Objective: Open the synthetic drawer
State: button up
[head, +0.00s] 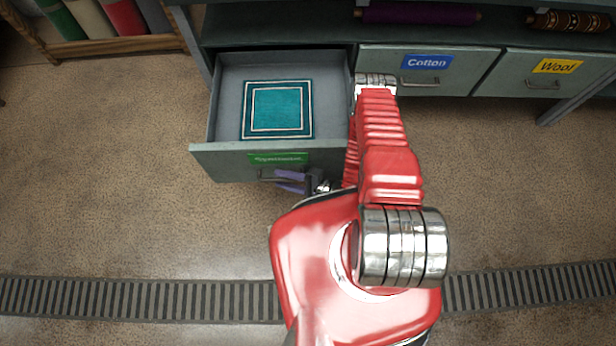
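The synthetic drawer (228,162) is the left one in the row, a grey-green box with a green label that appears to read "Synthetic" (277,158). It stands pulled far out of the cabinet, with its inside showing from above. A teal rug with pale square borders (278,109) lies flat in it. The drawer's dark handle (265,173) is on the front below the label, partly hidden. My gripper (280,180) is at the right part of this handle. Its two purple fingers show a gap between them. Whether they touch the handle is unclear.
The drawers labelled Cotton (427,63) and Wool (556,67) are shut on the right. A purple roll (420,15) and a brown patterned roll (568,20) lie above them. A wooden rack (120,46) stands at the upper left. A floor grate (140,300) crosses the open floor.

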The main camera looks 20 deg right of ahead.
jog(key=v, duration=1.3)
dwell(0.5)
dwell(0.7)
